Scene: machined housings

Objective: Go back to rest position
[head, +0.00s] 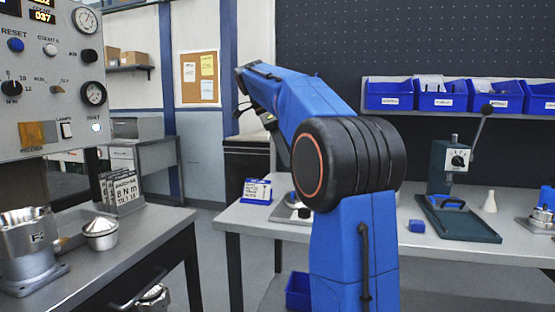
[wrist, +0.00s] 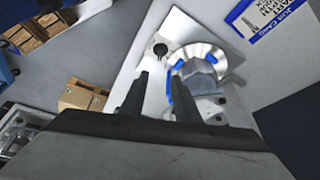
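My gripper (wrist: 158,82) shows in the wrist view with its two dark fingers apart and nothing between them. Beyond the fingertips, a light metal plate (wrist: 193,30) carries a round flanged metal part (wrist: 205,62) with blue marks; whether the fingers touch it I cannot tell. In the head view my blue arm is bent at the centre and reaches up and away to the left. My gripper is not clear there. The plate (head: 290,227) lies on the far bench, partly hidden behind my arm.
A job card (wrist: 266,20) stands beside the plate. On the left bench (head: 150,232) are a metal housing (head: 30,255) and a cone-topped part (head: 101,232), below a control panel (head: 50,130). A press (head: 450,190) and blue bins (head: 440,97) are at right. Floor between benches is clear.

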